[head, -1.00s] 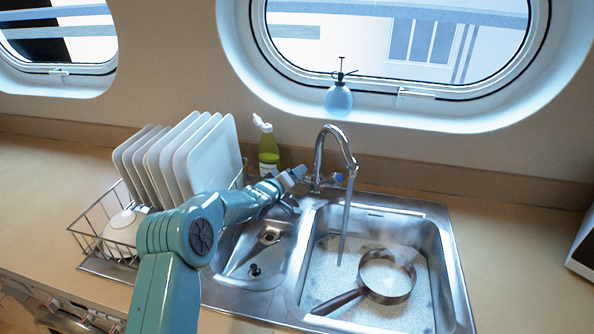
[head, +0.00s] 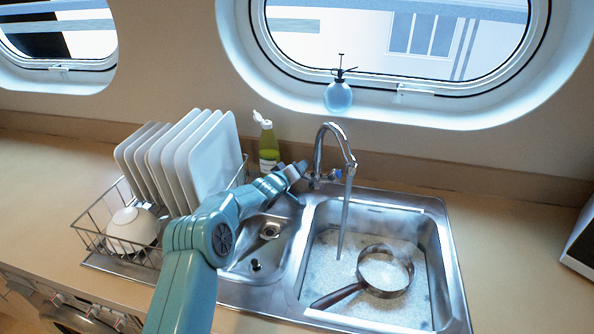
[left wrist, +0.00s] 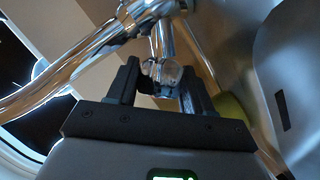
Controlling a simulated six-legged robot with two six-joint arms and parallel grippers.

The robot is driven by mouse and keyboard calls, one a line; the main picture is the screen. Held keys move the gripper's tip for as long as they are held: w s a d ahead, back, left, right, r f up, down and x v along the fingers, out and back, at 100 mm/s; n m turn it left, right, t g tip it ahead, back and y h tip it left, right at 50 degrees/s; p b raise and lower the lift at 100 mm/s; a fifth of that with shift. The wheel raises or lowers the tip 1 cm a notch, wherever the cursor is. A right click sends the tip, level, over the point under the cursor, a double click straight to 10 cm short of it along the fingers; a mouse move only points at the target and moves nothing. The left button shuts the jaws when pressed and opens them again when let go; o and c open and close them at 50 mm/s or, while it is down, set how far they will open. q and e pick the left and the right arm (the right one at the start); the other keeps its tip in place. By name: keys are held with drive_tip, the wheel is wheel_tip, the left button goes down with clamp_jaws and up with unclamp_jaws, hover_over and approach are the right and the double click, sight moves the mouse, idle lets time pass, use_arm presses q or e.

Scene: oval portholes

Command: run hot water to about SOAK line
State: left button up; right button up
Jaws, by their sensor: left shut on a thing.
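The chrome tap (head: 330,150) stands behind the sink, and a stream of water (head: 344,220) falls from its spout into the right basin (head: 432,262). The basin holds foamy water. A pan (head: 386,270) with a brown handle sits in it. I cannot make out a SOAK line. My left gripper (head: 302,170) is at the left side of the tap's base. In the left wrist view its two dark fingers (left wrist: 160,88) are shut on a clear, rounded tap knob (left wrist: 161,70). A blue-marked knob (head: 335,174) shows at the tap's right. My right gripper is not in view.
A dish rack (head: 90,232) with several white plates (head: 190,160) and a bowl (head: 132,230) stands left of the sink. A green bottle (head: 268,150) is behind the small basin (head: 262,250). A blue spray bottle (head: 338,96) is on the porthole sill.

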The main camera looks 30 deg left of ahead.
use_arm(q)
drive_tip(key=shift+a+r+m, duration=0.1)
drive_tip(key=shift+m, duration=0.2)
drive_tip(key=shift+m+t+h, duration=0.4)
drive_tip(key=shift+h, duration=0.1)
drive_tip(key=shift+f+m+t+h+b, duration=0.2)
drive_tip(key=shift+m+t+h+b, duration=0.1)
drive_tip(key=shift+m+h+b, duration=0.3)
drive_tip(key=shift+f+m+t+h+b, duration=0.2)
drive_tip(key=shift+m+t+h+b, duration=0.1)
drive_tip(key=shift+m+h+b, duration=0.25)
drive_tip(key=shift+r+m+h+b, duration=0.3)
drive_tip(key=shift+m+h+b, duration=0.15)
drive_tip(key=shift+m+b, duration=0.1)
drive_tip(key=shift+r, duration=0.1)
drive_tip(key=o, duration=1)
drive_tip(key=shift+c, duration=0.2)
